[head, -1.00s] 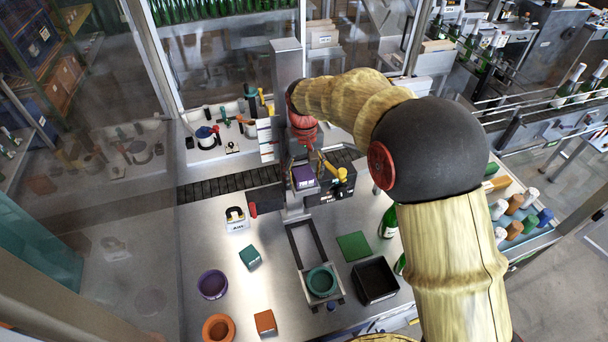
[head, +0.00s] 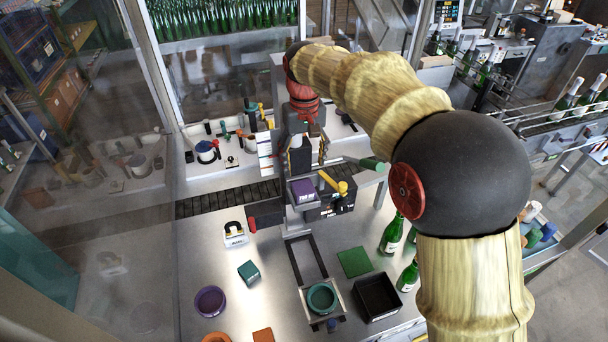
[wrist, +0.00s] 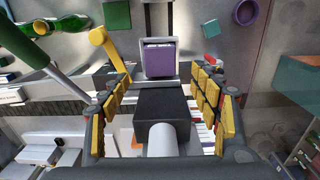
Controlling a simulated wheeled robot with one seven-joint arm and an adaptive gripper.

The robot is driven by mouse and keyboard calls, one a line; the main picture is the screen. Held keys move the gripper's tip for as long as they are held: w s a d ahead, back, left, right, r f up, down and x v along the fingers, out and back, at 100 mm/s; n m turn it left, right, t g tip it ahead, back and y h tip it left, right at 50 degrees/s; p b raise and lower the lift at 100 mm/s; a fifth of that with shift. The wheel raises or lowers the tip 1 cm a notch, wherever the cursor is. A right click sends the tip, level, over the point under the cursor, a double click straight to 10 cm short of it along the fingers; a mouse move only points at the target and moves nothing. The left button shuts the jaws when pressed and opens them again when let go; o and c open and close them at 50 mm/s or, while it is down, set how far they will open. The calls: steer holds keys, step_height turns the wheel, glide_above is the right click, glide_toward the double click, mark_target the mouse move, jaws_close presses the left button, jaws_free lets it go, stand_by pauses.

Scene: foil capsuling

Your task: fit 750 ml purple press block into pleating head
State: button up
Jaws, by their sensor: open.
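The purple press block (head: 303,189) sits in a grey holder on the front of the machine column in the head view, its lettered edge facing out. In the wrist view the purple block (wrist: 161,62) lies ahead of and beyond my fingertips, apart from them. My gripper (wrist: 160,92) is open, its yellow-padded fingers spread on both sides of a dark block (wrist: 164,103) with a grey cylinder. Neither finger visibly touches the purple block. Whether this dark block belongs to the pleating head I cannot tell. In the head view my gripper (head: 300,148) is dark and partly hidden beside the column.
A yellow handle (head: 336,184) and a green-gripped lever (head: 371,164) stick out right of the purple block. A teal ring (head: 322,297) sits on the slide below. A purple ring (head: 210,302), teal block (head: 248,272), green mat (head: 355,262) and black bin (head: 378,298) stand around.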

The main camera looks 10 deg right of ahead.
steer(key=s+d+r+m+t, duration=0.1)
steer(key=s+d+r, duration=0.3)
steer(key=s, duration=0.3)
steer(key=s+d+r+t, duration=0.2)
steer(key=s+d+r, duration=0.2)
steer(key=s, duration=0.3)
steer(key=s+d+f+t, duration=0.1)
steer(key=s+d+f, duration=0.1)
steer(key=s, duration=0.6)
steer(key=s+d+f+m+t, duration=0.1)
steer(key=s+d+f, duration=0.1)
steer(key=s, duration=0.6)
steer(key=shift+s+f+t, duration=0.15)
steer(key=shift+s+t, duration=0.05)
steer(key=shift+t, duration=0.1)
step_height(320, 180, down, 27)
steer(key=b, duration=2.6)
steer(key=shift+r+b, duration=0.2)
steer(key=shift+b, duration=0.15)
steer(key=shift+c, duration=0.4)
